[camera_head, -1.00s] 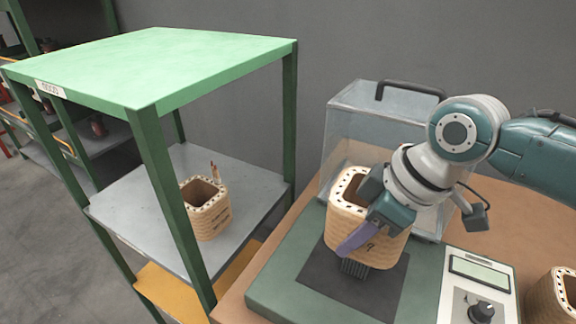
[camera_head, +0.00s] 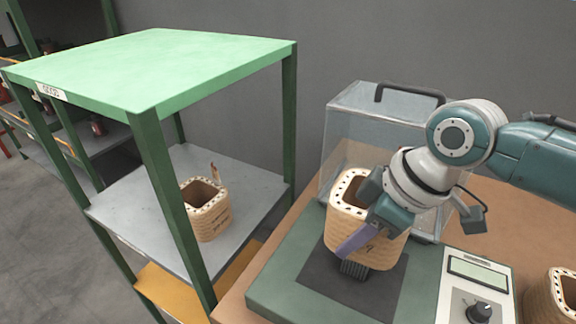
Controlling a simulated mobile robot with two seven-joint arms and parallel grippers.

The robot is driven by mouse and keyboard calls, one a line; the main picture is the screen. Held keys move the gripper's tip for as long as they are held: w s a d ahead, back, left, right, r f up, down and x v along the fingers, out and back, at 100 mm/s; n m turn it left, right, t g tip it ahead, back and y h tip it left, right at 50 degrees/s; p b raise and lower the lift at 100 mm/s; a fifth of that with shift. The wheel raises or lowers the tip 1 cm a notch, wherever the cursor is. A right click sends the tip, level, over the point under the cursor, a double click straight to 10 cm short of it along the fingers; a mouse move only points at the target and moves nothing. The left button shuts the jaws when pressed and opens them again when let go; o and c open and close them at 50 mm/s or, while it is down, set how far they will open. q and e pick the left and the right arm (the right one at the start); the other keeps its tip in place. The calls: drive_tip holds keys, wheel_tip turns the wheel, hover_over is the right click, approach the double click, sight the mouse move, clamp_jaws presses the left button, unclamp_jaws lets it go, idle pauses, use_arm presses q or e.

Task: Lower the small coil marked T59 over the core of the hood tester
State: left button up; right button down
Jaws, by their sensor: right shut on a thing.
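A tan square coil (camera_head: 342,222) with a dotted rim is held by my right gripper (camera_head: 362,215), which is shut on its wall from the right. Its marking is mostly hidden by the purple finger and not readable. The dark core (camera_head: 354,269) of the hood tester (camera_head: 275,283) shows just below the coil's lower edge. The coil hangs upright over the core; whether the core's top is inside it cannot be told. The clear hood (camera_head: 350,115) with a black handle stands open behind. My left gripper is not in view.
A green shelf rack (camera_head: 148,140) stands at left, with another tan coil (camera_head: 207,212) on its grey middle shelf. A further coil (camera_head: 550,298) is at the lower right edge. A control panel (camera_head: 480,285) with display and knob sits right of the core.

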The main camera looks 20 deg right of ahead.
idle(0.7)
drive_tip(key=shift+f, duration=0.2)
drive_tip(key=shift+w+f+b, duration=0.1)
drive_tip(key=shift+f+b, duration=1.15)
drive_tip(key=shift+f, duration=0.25)
drive_tip(key=shift+r, duration=0.1)
drive_tip(key=shift+f, duration=0.25)
drive_tip(key=shift+f+b, duration=1.2)
drive_tip(key=shift+f, duration=0.4)
drive_tip(key=shift+f, duration=0.2)
